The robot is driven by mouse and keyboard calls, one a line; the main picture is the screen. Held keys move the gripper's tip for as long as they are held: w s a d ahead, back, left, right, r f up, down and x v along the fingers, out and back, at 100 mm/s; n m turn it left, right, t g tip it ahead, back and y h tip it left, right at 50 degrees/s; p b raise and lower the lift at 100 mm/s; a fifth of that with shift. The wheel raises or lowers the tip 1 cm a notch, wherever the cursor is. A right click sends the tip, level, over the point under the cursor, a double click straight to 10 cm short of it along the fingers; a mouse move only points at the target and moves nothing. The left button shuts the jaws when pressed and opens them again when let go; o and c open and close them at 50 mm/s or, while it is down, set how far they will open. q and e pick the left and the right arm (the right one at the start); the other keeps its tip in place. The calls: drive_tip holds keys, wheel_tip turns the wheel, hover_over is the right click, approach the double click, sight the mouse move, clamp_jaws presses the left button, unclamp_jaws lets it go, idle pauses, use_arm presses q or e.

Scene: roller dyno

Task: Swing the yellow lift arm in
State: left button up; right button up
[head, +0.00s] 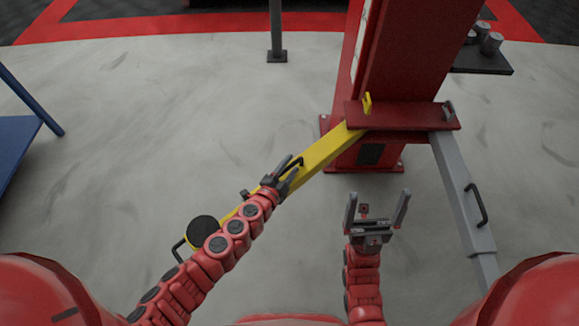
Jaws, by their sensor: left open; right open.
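The yellow lift arm (328,148) runs from the red lift post's bracket down and to the left. Its outer end carries a round black pad (203,230) and a dark handle beside it. Another dark handle (291,161) sits along its middle. My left gripper (283,171) is open at this middle handle, with its fingers overlapping the arm; I cannot tell if they touch. My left arm hides part of the yellow arm. My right gripper (376,208) is open and empty, above the floor to the right of the yellow arm.
The red post (410,50) stands at the upper right. A grey lift arm (459,190) with a dark handle extends down from its bracket (405,116). A dark shelf (483,61) holds grey cylinders. A blue structure (15,140) stands at left. The floor between is clear.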

use_arm(q)
drive_tip(key=shift+c, duration=0.2)
clamp_jaws()
idle(1.2)
